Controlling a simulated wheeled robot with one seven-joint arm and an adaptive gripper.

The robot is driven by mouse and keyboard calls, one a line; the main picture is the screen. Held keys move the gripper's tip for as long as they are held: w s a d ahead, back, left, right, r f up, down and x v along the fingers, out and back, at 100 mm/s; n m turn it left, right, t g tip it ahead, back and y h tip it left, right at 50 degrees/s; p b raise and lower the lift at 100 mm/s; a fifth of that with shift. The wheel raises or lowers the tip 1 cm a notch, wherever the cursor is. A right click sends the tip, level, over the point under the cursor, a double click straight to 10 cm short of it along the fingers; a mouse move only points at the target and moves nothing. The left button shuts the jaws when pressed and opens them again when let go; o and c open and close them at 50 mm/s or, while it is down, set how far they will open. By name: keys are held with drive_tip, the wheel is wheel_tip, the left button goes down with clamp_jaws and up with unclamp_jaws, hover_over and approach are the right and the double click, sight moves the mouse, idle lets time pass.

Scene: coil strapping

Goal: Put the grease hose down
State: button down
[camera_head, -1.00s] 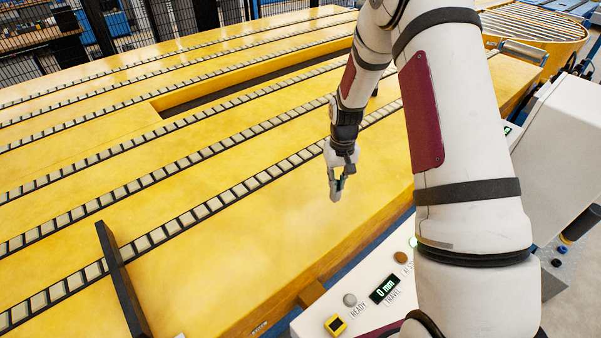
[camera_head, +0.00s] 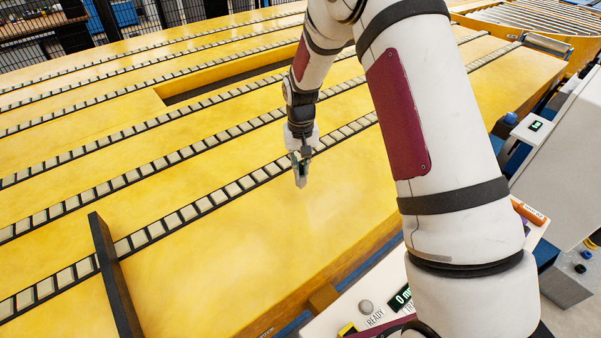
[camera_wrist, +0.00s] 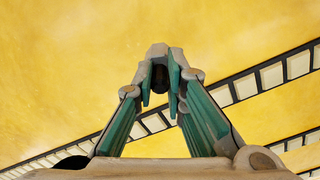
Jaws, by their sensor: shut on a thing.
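My gripper (camera_head: 300,178) hangs pointing down over the yellow table (camera_head: 255,245), just in front of a strip of pale tiles. In the wrist view my gripper (camera_wrist: 160,88) has its green-lined fingers closed together on a small dark piece with a grey-tan end, taken as the grease hose (camera_wrist: 160,76). Only this short part shows between the fingertips; the rest is hidden or too small to make out. In the wrist view only the yellow surface and the tile strips lie behind it. I cannot tell how high the fingertips are above the table.
A dark upright bar (camera_head: 115,275) stands across the nearest tile strip at left. A long slot (camera_head: 210,85) opens farther back. A control panel (camera_head: 385,300) and an orange cylinder (camera_head: 528,212) lie along the near right side. The yellow surface around my gripper is clear.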

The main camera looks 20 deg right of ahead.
drive_tip(key=shift+d+f, duration=0.1)
drive_tip(key=shift+f, duration=0.95)
drive_tip(key=shift+f, duration=0.2)
drive_tip(key=c, duration=1.7)
unclamp_jaws()
drive_tip(key=shift+o, duration=0.2)
